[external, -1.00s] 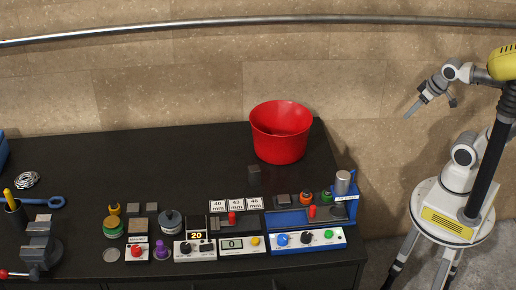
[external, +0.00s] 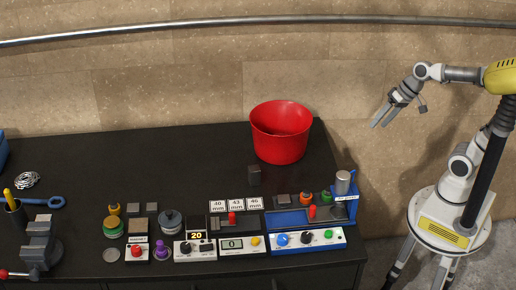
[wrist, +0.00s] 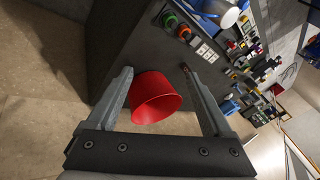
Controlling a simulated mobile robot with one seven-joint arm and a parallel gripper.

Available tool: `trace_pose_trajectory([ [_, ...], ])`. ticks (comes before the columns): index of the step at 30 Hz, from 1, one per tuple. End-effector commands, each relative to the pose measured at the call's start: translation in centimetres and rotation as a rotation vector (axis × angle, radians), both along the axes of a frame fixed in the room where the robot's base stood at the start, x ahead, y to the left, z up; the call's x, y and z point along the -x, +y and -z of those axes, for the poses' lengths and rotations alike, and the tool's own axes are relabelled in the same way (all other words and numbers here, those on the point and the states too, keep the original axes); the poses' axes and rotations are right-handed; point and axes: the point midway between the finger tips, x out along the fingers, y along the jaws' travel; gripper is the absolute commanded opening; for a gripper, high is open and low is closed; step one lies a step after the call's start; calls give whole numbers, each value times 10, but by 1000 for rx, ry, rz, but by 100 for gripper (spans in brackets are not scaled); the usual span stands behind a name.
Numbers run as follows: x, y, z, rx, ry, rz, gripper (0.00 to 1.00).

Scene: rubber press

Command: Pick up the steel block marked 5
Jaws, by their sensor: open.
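No number 5 can be read on any block, so I cannot tell which one is the steel block marked 5. Two small grey blocks (external: 143,208) lie side by side at the left middle of the black bench. A dark upright block (external: 254,175) stands alone in front of the red bucket. Another grey block (external: 284,200) is near the blue press. My gripper (external: 380,124) is open and empty in the air, right of the bench. In the wrist view my gripper (wrist: 156,70) has its fingers spread, with the bucket beyond them.
The red bucket (external: 281,135) stands at the back right of the bench; it also shows in the wrist view (wrist: 155,98). The blue press (external: 305,240), white number tiles (external: 236,205), control boxes and a vise (external: 40,243) line the front. The bench's back middle is clear.

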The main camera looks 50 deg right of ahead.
Motion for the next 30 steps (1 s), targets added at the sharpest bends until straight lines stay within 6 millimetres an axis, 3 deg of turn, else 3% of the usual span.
trace_pose_trajectory([
  [1,-15,17,17,-74,32,24,85],
  [9,-93,110,45,-512,221,198,85],
  [15,-156,168,69,-835,403,356,85],
  [24,-260,223,124,-1312,729,647,85],
  [30,-321,235,166,-1574,930,840,85],
])
